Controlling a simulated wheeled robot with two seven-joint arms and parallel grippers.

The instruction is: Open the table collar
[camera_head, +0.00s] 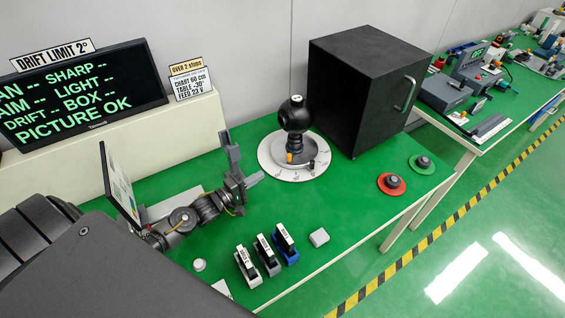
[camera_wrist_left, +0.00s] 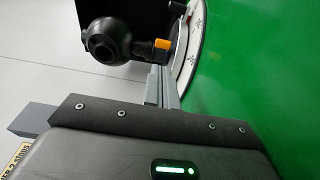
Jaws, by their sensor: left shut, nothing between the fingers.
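The rotary table has a white marked dial (camera_head: 270,165) with a grey round centre (camera_head: 312,150), on the green bench. A black ball-shaped camera (camera_head: 296,113) stands on it. An orange lever or knob (camera_head: 289,158) and a small dark one (camera_head: 311,163) sit at its front. I cannot tell which of these belongs to the collar, or its setting. My right gripper is not in view.
A black cabinet (camera_head: 355,90) stands behind the dial. A monitor (camera_head: 80,95) stands at left. Green bench is clear between dial and switches.

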